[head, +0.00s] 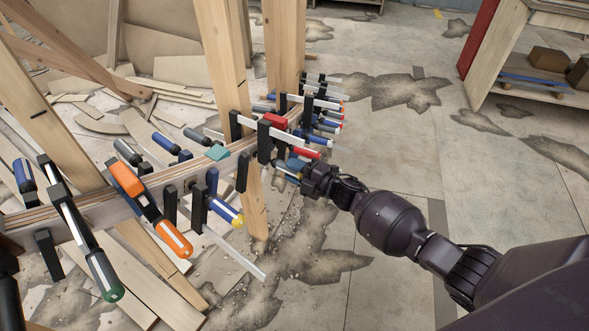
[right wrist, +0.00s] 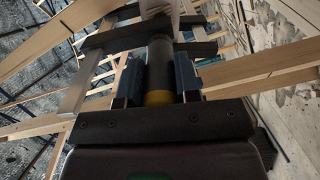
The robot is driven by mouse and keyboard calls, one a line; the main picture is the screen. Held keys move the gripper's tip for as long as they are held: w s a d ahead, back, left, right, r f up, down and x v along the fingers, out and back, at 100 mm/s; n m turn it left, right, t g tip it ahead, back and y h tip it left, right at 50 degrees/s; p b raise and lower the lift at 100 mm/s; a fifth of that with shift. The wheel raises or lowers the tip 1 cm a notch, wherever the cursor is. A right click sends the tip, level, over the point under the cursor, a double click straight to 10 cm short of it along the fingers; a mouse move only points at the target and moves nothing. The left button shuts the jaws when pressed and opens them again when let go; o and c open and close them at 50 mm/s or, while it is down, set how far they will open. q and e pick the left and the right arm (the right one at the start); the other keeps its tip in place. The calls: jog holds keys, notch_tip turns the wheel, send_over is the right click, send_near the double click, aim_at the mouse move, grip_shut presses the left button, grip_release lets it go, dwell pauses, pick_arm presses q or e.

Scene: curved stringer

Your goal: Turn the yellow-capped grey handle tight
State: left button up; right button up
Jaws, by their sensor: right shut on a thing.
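My right gripper (head: 290,170) is at the far half of the curved stringer, on its right side, among the clamps. In the right wrist view the gripper's two blue-padded fingers (right wrist: 160,75) are shut on a dark grey handle (right wrist: 159,55). A yellow cap (right wrist: 158,98) shows at the handle's near end, between the fingers and close to the palm. In the head view the gripper mostly hides this handle. The handle's far end meets a dark clamp bar.
The laminated stringer (head: 145,190) carries many clamps. An orange-handled clamp (head: 130,182) and a blue, yellow-capped handle (head: 238,220) stick out nearer. Wooden posts (head: 222,60) stand behind. A shelf with boxes (head: 550,60) is at upper right. The floor right of the stringer is clear.

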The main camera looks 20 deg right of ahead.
jog(key=m, duration=0.3)
jog(key=shift+m+p, duration=0.3)
jog(key=shift+m, duration=0.1)
jog(key=m, duration=0.4)
jog(key=shift+m, duration=0.3)
jog(key=m, duration=0.3)
jog(key=shift+s+a+f+p, duration=0.1)
jog(key=shift+f+p, duration=0.05)
jog(key=shift+p, duration=0.15)
jog(key=shift+m, duration=2)
jog(key=o, duration=0.9)
